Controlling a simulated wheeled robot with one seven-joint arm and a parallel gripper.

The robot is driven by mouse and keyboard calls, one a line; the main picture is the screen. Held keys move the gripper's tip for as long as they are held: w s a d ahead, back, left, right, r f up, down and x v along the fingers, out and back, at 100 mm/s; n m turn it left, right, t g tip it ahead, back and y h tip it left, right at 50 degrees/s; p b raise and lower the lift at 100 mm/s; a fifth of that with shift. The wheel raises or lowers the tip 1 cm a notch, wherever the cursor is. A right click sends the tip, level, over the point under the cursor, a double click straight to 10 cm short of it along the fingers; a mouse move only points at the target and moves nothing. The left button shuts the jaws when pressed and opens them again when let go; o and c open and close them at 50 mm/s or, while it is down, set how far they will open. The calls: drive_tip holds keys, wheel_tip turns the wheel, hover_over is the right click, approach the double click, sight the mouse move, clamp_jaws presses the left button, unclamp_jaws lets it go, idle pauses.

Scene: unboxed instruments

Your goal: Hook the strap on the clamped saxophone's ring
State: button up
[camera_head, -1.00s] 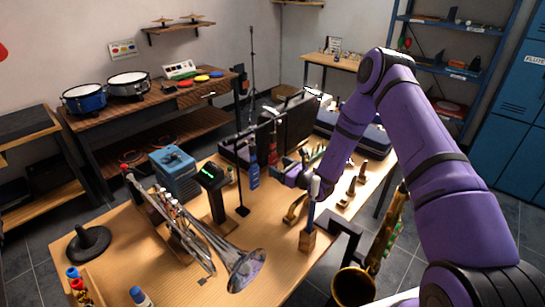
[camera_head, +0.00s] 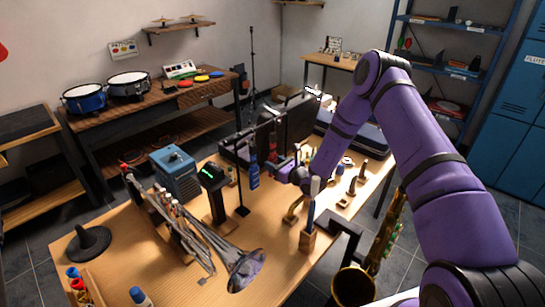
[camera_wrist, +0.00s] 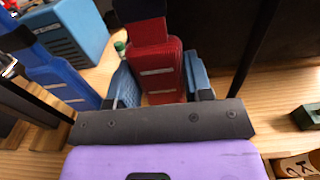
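The brass saxophone (camera_head: 383,240) is held by a dark clamp (camera_head: 345,228) at the table's front right edge. Its ring is too small to make out. A blue strap (camera_head: 253,175) and a red strap (camera_head: 271,148) hang from a black stand. My gripper (camera_head: 280,164) is at the red strap, to the right of the blue one. In the wrist view, the red strap (camera_wrist: 163,75) lies between my two blue fingers, which are apart; a narrow gap shows at its right. The blue strap (camera_wrist: 65,82) hangs outside the left finger.
The black stand (camera_head: 241,190) rises beside the straps. A trumpet (camera_head: 240,262), a blue box (camera_head: 175,172) and a black device on a post (camera_head: 213,190) are to the left. A wooden block with upright sticks (camera_head: 308,238) stands in front of my arm. Dark cases are behind.

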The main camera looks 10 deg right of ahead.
drive_tip(key=shift+r, duration=0.1)
drive_tip(key=shift+r, duration=1.2)
drive_tip(key=shift+s+d, duration=0.1)
drive_tip(key=v, duration=0.7)
idle(0.7)
drive_tip(key=shift+r, duration=0.1)
